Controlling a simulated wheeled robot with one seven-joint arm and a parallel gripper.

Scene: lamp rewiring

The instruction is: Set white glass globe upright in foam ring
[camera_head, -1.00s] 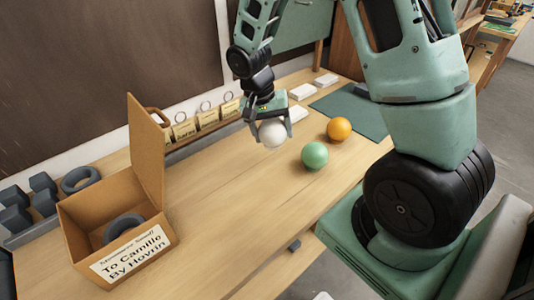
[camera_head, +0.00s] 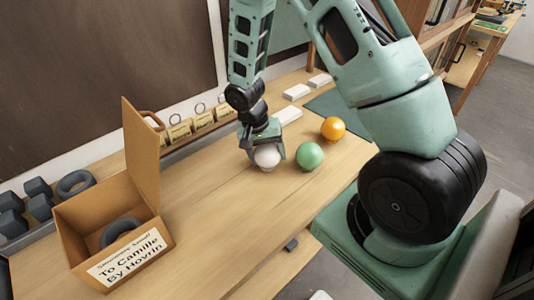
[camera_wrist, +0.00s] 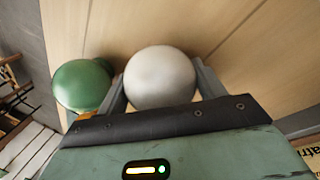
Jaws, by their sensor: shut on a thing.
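My gripper (camera_head: 266,158) is shut on the white glass globe (camera_head: 267,157). In the wrist view the globe (camera_wrist: 160,77) sits between the two fingers. It is low over the bench or touching it; I cannot tell which. A dark foam ring (camera_head: 121,231) lies inside the open cardboard box (camera_head: 75,246) at the left, well away from my gripper. Another dark ring (camera_head: 75,183) lies behind the box, among dark foam pieces.
A green globe (camera_head: 310,156) stands close to the right of my gripper, and an orange globe (camera_head: 333,129) lies beyond it. The box's raised lid (camera_head: 141,155) stands on its right side. Tagged cards (camera_head: 203,120) line the back. The wooden bench (camera_head: 215,205) between box and globes is clear.

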